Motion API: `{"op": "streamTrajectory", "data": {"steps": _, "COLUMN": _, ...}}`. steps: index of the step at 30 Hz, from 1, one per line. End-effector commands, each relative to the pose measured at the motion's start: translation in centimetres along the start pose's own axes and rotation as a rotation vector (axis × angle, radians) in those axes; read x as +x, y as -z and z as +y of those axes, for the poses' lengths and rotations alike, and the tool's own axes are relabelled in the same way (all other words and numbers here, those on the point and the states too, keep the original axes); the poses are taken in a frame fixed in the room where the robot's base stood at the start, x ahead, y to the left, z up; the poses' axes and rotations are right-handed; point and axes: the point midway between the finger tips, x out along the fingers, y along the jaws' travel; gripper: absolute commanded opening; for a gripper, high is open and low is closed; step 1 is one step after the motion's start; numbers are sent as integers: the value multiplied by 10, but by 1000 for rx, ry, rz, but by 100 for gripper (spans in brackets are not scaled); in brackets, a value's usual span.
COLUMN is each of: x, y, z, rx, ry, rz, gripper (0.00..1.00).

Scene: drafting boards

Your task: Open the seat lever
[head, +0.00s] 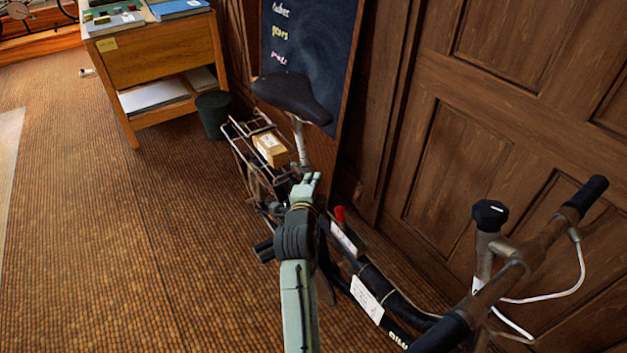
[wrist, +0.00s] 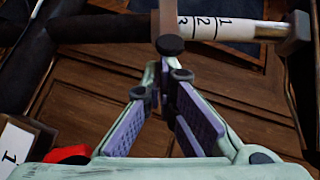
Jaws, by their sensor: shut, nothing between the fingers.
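The bike's black saddle (head: 290,95) sits on a pale seat post (head: 301,142) in the head view. In the wrist view the post (wrist: 235,29) runs sideways, with number marks on it. A dark lever-like part with a round end (wrist: 170,45) hangs at the post's collar; it looks like the seat lever. My gripper (head: 312,178) is just below the seat post in the head view. In the wrist view its fingertips (wrist: 165,68) are together and empty, right by the round end. I cannot tell whether they touch it. The lever is hidden in the head view.
A rear rack with a small box (head: 271,148) is behind the post. The handlebar (head: 520,262) is at the right, close to the panelled wall (head: 455,165). Carpet (head: 130,240) at the left is clear.

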Motion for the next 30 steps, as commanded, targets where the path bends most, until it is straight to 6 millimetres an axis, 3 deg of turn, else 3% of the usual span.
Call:
{"op": "streamTrajectory", "data": {"steps": 20, "x": -6, "y": -12, "z": 3, "rx": 0, "ry": 4, "rz": 110, "gripper": 0}}
{"op": "streamTrajectory", "data": {"steps": 30, "x": -13, "y": -35, "z": 10, "rx": 3, "ry": 10, "rz": 311, "gripper": 0}}
